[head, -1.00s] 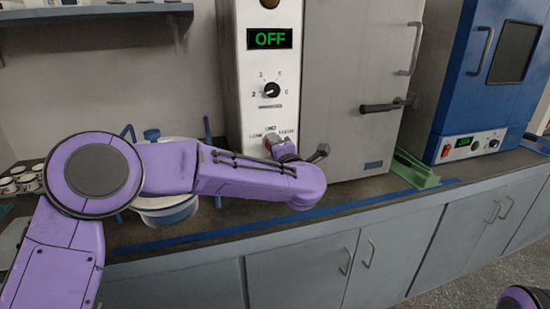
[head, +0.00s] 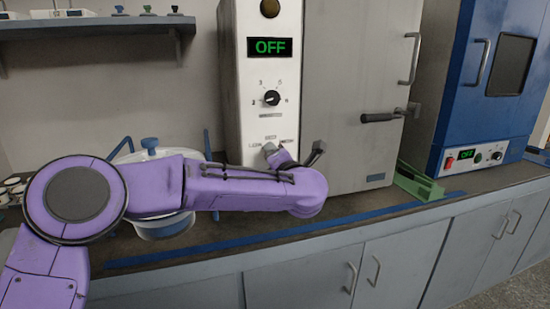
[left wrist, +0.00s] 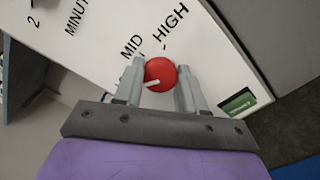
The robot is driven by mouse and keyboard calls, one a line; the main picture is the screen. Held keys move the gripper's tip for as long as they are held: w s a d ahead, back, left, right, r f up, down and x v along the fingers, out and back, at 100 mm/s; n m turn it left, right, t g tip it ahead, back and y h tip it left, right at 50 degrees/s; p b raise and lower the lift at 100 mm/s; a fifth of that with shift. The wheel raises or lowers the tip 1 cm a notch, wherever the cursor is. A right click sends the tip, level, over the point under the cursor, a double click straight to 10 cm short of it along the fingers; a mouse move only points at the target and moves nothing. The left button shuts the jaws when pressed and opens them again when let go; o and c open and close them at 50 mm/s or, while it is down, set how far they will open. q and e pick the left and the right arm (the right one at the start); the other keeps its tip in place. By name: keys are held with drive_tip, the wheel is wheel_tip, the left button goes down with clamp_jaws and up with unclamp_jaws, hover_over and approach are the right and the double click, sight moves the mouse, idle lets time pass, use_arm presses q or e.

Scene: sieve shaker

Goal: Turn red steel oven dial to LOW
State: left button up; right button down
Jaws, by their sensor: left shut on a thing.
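The red dial (left wrist: 160,74) is a round knob on the white oven panel (left wrist: 90,62). My left gripper (left wrist: 161,85) has a finger on each side of it and is shut on it. The dial's white mark points to the lower left in the left wrist view. The MID label (left wrist: 132,45) and HIGH label (left wrist: 171,26) are readable there; LOW is not visible there. In the head view my left gripper (head: 274,152) is at the bottom of the oven's panel (head: 253,120) and mostly covers the dial. My right gripper is out of view.
The oven's green display (head: 270,47) reads OFF, above a black timer knob (head: 271,98). A grey door with a dark handle (head: 388,116) is to the right.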

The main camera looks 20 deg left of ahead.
use_arm(q)
drive_tip(key=shift+f, duration=0.1)
drive_tip(key=o, duration=1.1)
drive_tip(key=b+v, duration=0.1)
drive_tip(key=v, duration=0.9)
drive_tip(key=shift+s+d, duration=0.2)
drive_tip(key=shift+s, duration=0.05)
